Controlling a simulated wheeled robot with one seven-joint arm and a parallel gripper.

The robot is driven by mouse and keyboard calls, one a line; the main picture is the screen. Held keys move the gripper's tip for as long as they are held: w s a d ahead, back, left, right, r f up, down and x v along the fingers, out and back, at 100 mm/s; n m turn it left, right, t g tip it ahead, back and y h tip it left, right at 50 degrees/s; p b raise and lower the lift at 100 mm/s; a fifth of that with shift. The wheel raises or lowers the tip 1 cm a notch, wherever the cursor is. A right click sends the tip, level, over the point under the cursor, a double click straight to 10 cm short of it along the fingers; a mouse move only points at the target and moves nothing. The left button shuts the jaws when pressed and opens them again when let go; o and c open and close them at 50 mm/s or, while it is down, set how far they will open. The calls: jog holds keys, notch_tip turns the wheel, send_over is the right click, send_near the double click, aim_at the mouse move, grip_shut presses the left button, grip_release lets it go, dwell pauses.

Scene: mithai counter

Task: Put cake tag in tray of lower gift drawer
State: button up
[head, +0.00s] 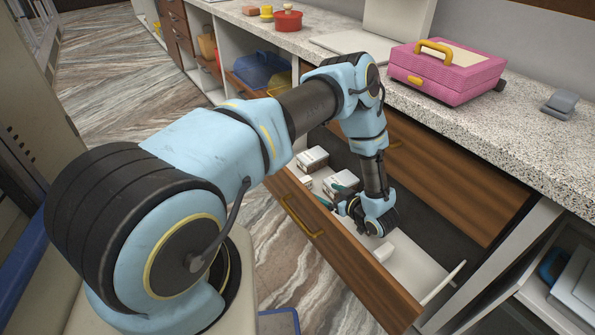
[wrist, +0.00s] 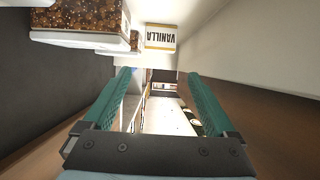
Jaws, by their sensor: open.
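The open lower drawer has a wooden front (head: 362,270) with a yellow handle. Its white tray floor (head: 418,268) shows bare at the right end. My gripper (head: 333,195) is down inside the drawer, close to white boxes. In the wrist view its teal fingers (wrist: 159,76) are apart with nothing held between them. A box labelled VANILLA (wrist: 161,37) appears upside down beyond the fingers. I cannot pick out a tag marked cake in either view.
White boxes (head: 312,158) stand in the drawer's far part. A thin pale panel (head: 443,283) stands at its right end. A pink case (head: 447,75) and a red pot (head: 287,20) sit on the speckled counter (head: 520,135) above. The striped floor before the drawer is clear.

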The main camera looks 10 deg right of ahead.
jog(key=w+d+r+m+g+h, duration=0.15)
jog(key=w+r+h, duration=0.25)
jog(key=w+r, duration=0.45)
jog(key=w+a+r+m+g+h, duration=0.1)
jog(key=a+r+h, duration=0.1)
jog(key=r, duration=0.4)
jog(key=w+a+r+m+g+h, duration=0.1)
jog(key=w+a+r+h, duration=0.1)
jog(key=r, duration=0.4)
jog(key=s+a+r+m+g, duration=0.1)
jog(key=s+a+r+g, duration=0.1)
jog(key=s+a+r, duration=0.2)
jog(key=s+a+r+g+y, duration=0.1)
jog(key=s+a+r+g, duration=0.2)
jog(key=s+a, duration=0.8)
jog(key=s+a+r+m+g+y, duration=0.1)
jog(key=s+a+r+g, duration=0.1)
jog(key=s+a+r, duration=0.5)
jog(key=shift+s+a+m, duration=0.25)
jog(key=shift+a+m, duration=0.1)
jog(key=shift+a, duration=0.55)
